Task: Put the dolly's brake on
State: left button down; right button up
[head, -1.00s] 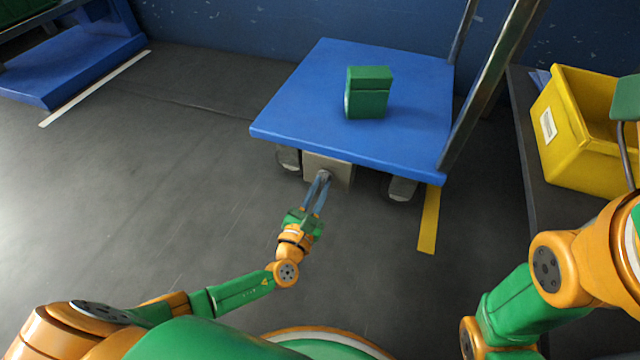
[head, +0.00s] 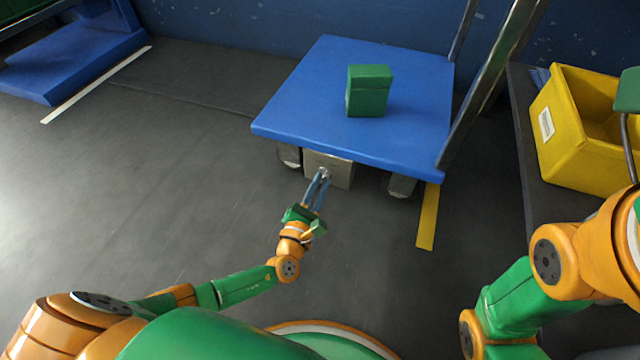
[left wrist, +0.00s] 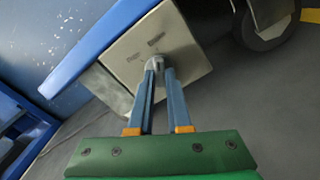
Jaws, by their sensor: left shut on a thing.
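The blue dolly (head: 300,110) stands on the grey floor with its handle posts at the right. A grey metal brake box (head: 340,172) sits under its near edge and also shows in the left wrist view (left wrist: 185,35). My left gripper (head: 322,176) is at the front of this box. In the left wrist view its fingers (left wrist: 158,70) are shut on a small grey knob (left wrist: 155,62) on the box face. The fingers hide part of the knob. My right arm is at the lower right; its gripper lies outside the views.
A green box (head: 367,92) lies on the dolly deck. Wheels (head: 402,185) stand under the deck. A yellow bin (head: 580,150) is on a dark surface at the right. A yellow floor stripe (head: 428,218) runs near the dolly.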

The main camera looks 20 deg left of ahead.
pick_arm(q)
jog(key=c, duration=0.9)
grip_release()
jog(key=shift+o, duration=0.2)
jog(key=s+p, duration=0.3)
jog(key=s, duration=0.4)
jog(key=shift+a, duration=0.1)
